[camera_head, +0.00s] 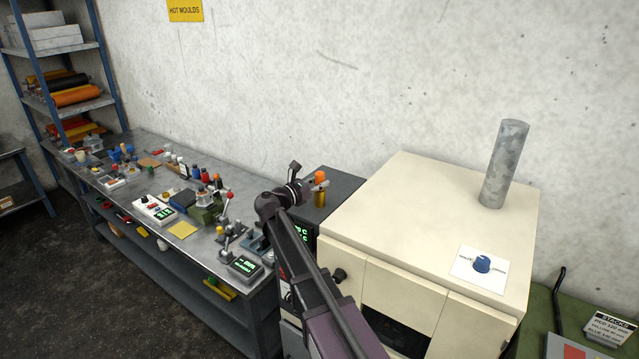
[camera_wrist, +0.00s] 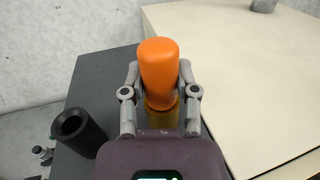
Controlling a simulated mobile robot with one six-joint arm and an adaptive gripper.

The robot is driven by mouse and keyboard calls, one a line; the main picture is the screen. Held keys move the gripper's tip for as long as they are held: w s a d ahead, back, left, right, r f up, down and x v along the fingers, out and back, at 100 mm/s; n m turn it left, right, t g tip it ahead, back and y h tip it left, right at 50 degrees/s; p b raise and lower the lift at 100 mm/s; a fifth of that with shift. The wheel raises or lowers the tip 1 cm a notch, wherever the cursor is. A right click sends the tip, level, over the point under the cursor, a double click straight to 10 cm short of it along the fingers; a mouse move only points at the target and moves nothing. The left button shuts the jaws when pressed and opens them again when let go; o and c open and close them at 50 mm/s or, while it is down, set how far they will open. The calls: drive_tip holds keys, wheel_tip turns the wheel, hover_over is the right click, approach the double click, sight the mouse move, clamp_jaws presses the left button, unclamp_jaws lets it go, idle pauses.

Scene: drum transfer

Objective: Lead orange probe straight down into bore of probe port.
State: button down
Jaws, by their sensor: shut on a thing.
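My gripper (camera_wrist: 161,100) is shut on the orange probe (camera_wrist: 158,66), one finger on each side of it. The probe is roughly upright, its rounded orange end on top. The orange probe also shows in the head view (camera_head: 320,178), beyond the end of my arm. A brass-coloured cylinder (camera_wrist: 162,118) lies directly below the orange part; I cannot tell whether it belongs to the probe or to the port. A black tube with an open bore (camera_wrist: 72,124) stands to the left in the wrist view. The probe's lower tip is hidden.
A dark cabinet top (camera_head: 345,186) lies beneath my gripper. The metal workbench (camera_head: 150,180) on the left is crowded with small items.

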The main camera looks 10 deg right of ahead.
drive_tip(key=shift+c, duration=1.5)
unclamp_jaws()
drive_tip(key=o, duration=0.3)
drive_tip(key=shift+r+p, duration=3.75)
drive_tip(key=shift+f, duration=0.1)
